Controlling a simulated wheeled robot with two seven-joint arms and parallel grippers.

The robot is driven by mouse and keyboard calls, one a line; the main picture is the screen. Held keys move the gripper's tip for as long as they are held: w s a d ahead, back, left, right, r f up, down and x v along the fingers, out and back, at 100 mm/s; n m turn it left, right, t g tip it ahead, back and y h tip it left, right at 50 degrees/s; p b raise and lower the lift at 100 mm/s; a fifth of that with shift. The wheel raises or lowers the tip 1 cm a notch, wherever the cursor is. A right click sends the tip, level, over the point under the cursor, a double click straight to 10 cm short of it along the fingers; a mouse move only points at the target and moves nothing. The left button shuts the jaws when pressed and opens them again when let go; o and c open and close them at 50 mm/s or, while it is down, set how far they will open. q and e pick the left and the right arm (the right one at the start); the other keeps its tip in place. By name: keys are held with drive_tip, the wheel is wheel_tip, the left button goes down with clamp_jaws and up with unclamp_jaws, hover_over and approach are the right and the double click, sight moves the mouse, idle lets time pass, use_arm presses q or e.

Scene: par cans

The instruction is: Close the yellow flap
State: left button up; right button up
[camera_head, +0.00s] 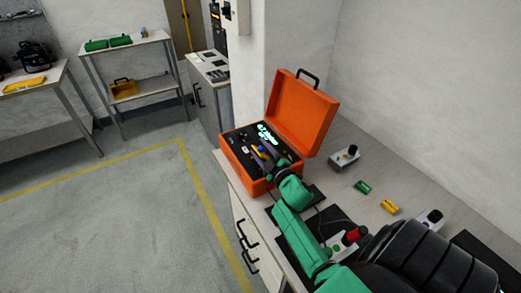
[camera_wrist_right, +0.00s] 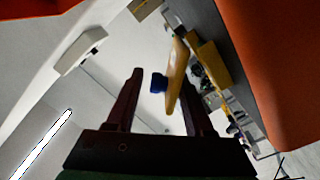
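A yellow flap (camera_wrist_right: 177,72) with a blue knob (camera_wrist_right: 158,83) shows edge-on in the right wrist view, standing out from its yellow-framed mount (camera_wrist_right: 212,64). In the head view the yellow part (camera_head: 259,150) is small and partly hidden by my gripper, on the dark panel inside an open orange case (camera_head: 256,186). My right gripper (camera_head: 265,156) reaches over the case's front edge at this panel. In the wrist view its fingers (camera_wrist_right: 161,78) are apart, with the flap and knob showing between them. I cannot tell whether they touch. My left gripper is not in view.
The case lid (camera_head: 301,112) stands open behind the panel. On the workbench to the right are a grey box (camera_head: 344,156), a green piece (camera_head: 362,187) and a yellow piece (camera_head: 390,206). A red button (camera_head: 354,235) stands near my right arm.

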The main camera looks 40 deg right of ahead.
drive_tip(key=shift+s+f, duration=0.1)
drive_tip(key=shift+s, duration=0.1)
drive_tip(key=s+a+b, duration=0.1)
drive_tip(key=s+b, duration=0.1)
drive_tip(key=s, duration=1.2)
drive_tip(key=shift+a, duration=0.3)
